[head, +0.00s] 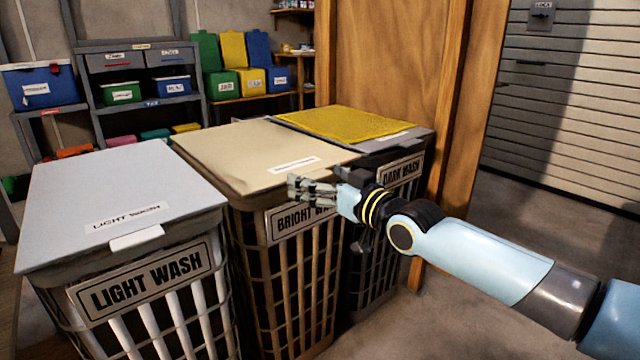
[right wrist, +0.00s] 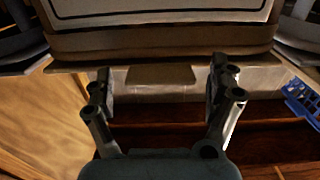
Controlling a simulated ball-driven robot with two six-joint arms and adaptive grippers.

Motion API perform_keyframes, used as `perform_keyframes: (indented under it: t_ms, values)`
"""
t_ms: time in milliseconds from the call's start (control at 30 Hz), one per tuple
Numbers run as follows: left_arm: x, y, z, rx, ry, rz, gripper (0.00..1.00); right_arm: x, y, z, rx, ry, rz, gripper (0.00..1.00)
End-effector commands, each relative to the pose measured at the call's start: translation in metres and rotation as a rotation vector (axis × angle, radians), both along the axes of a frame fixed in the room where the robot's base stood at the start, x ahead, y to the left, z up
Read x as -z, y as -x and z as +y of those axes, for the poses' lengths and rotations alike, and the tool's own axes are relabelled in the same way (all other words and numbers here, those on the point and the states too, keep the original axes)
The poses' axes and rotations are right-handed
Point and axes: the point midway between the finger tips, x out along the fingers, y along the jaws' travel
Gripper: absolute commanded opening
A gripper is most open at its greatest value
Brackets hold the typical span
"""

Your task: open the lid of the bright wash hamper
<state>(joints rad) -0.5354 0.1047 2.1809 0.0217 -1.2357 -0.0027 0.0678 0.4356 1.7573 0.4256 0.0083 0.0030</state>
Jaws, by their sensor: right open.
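The bright wash hamper (head: 278,270) stands in the middle of three hampers, its beige lid (head: 245,150) lying shut on top. My right gripper (head: 300,188) is at the lid's front edge, above the BRIGHT WASH sign, and hides part of that sign and edge. In the right wrist view its two fingers (right wrist: 160,82) are spread apart, with a brown tab (right wrist: 160,73) at the hamper's rim showing between them. I cannot tell whether the fingers touch it. My left gripper is not in view.
The light wash hamper (head: 120,190) stands close on the left. The dark wash hamper (head: 400,150) stands on the right with a yellow cloth (head: 345,122) on its lid. A wooden panel (head: 395,70) rises behind it. Shelves with bins (head: 120,92) are at the back left.

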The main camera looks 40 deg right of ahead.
Motion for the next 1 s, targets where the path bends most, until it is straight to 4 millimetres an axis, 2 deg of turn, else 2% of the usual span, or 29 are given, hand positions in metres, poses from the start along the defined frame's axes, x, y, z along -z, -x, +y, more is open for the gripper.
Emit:
perform_keyframes:
  t_ms: [133, 167, 767, 1000]
  values:
    - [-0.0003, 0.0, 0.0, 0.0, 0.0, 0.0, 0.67, -0.0006, 0.0001, 0.0001, 0.0, 0.0, 0.0, 0.9]
    - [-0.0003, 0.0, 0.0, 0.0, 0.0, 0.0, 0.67, -0.0006, 0.0002, 0.0001, 0.0, 0.0, 0.0, 0.88]
    - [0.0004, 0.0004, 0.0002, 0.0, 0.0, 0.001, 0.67, 0.0002, 0.0006, 0.0001, 0.0, 0.0, 0.001, 0.09]
    - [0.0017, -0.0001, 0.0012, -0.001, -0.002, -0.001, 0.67, -0.0048, 0.0003, 0.0001, 0.0, 0.001, 0.007, 0.08]
